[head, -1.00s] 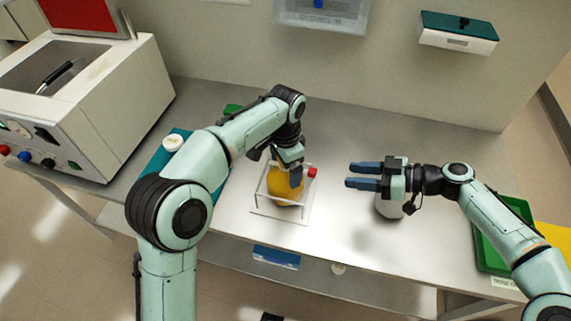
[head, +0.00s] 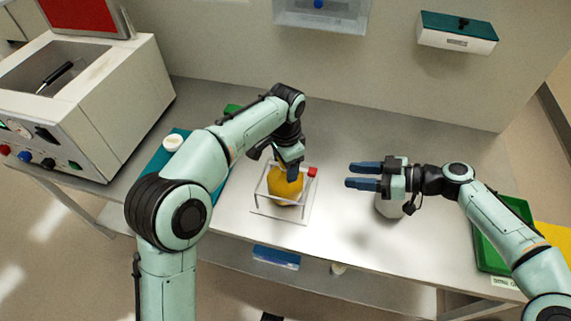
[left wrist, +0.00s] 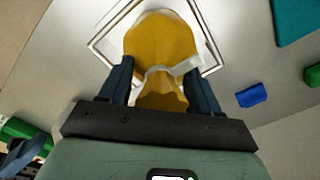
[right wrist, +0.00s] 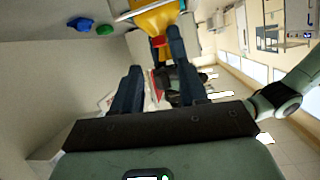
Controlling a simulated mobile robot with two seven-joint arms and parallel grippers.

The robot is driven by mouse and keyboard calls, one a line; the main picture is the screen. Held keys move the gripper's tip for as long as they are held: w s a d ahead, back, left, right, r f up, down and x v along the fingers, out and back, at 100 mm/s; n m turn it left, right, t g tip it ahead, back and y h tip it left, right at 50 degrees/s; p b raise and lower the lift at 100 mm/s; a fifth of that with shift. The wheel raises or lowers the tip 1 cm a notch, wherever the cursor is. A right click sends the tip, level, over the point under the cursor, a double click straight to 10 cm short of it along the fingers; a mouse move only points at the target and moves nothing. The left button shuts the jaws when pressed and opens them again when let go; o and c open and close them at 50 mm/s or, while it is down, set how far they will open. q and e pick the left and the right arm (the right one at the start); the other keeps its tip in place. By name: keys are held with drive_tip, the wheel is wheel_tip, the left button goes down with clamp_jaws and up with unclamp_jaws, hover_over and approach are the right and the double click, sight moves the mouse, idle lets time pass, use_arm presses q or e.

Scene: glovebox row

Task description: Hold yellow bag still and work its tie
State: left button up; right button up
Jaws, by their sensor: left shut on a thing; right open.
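The yellow bag (head: 285,190) stands in a white wire frame (head: 258,207) on the bench. My left gripper (head: 290,172) reaches down from above and is shut on the bag's gathered neck. In the left wrist view the bag (left wrist: 158,40) bulges beyond the fingers, and a pale tie band (left wrist: 185,66) crosses its neck. A red piece (head: 312,172) shows at the bag's right side; it also shows in the right wrist view (right wrist: 158,41). My right gripper (head: 350,176) is open and empty, to the right of the bag and apart from it, with its fingers pointing toward it.
A green tray (head: 491,258) lies at the right end of the bench. A teal mat (head: 158,160) with a white jar (head: 173,142) and a large machine (head: 120,110) are at the left. The bench behind the bag is mostly clear.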

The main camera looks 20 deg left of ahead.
sight(314, 171)
idle(0.3)
drive_tip(key=shift+o, duration=0.6)
drive_tip(key=shift+n+g+h, duration=0.3)
drive_tip(key=shift+n, duration=0.5)
drive_tip(key=x, duration=0.6)
drive_tip(key=r+x, duration=0.1)
drive_tip(key=x, duration=0.3)
drive_tip(key=shift+w+a, duration=0.2)
drive_tip(key=shift+a, duration=0.05)
